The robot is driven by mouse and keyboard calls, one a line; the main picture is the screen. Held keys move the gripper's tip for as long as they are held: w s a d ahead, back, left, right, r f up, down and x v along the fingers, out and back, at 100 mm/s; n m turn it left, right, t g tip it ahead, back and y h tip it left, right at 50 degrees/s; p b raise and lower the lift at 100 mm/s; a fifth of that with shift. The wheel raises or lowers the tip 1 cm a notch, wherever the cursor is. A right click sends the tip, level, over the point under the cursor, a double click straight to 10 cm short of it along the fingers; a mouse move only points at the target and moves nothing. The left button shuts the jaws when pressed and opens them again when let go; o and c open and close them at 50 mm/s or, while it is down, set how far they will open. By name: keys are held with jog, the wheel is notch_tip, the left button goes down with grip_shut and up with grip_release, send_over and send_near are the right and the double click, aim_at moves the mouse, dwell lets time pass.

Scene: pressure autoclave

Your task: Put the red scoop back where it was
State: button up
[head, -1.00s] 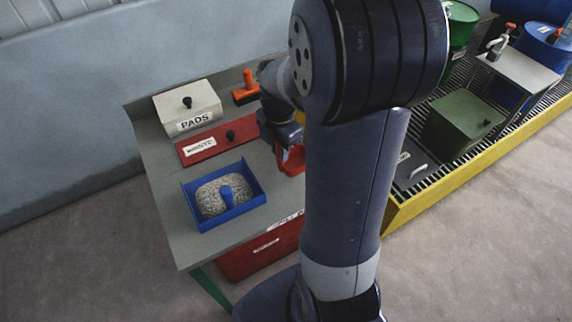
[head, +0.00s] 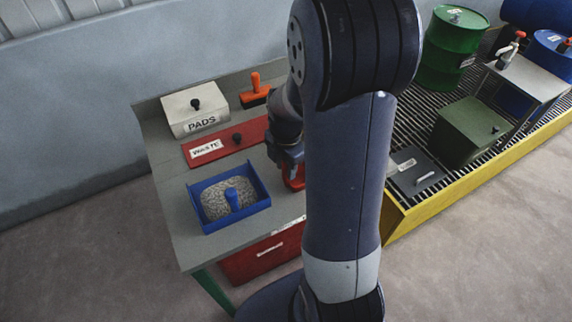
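The red scoop (head: 293,179) shows in the head view just below my gripper (head: 291,165), at the right side of the grey bench, partly hidden by my arm. My gripper points down and holds the scoop; its fingertips are small and dark here. The scoop is low near the bench top, to the right of the blue tray (head: 205,223). I cannot tell whether it touches the bench.
On the bench (head: 180,232) are a white PADS box (head: 180,114), a red lid marked as waste (head: 238,148) and an orange-handled tool (head: 254,86). A red bin (head: 240,264) is below. At right is a yellow-edged grating (head: 425,215) with drums and a green box (head: 462,130).

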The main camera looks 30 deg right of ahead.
jog(key=shift+o, duration=0.8)
notch_tip(320, 180, up, 12)
jog(key=shift+r, duration=0.2)
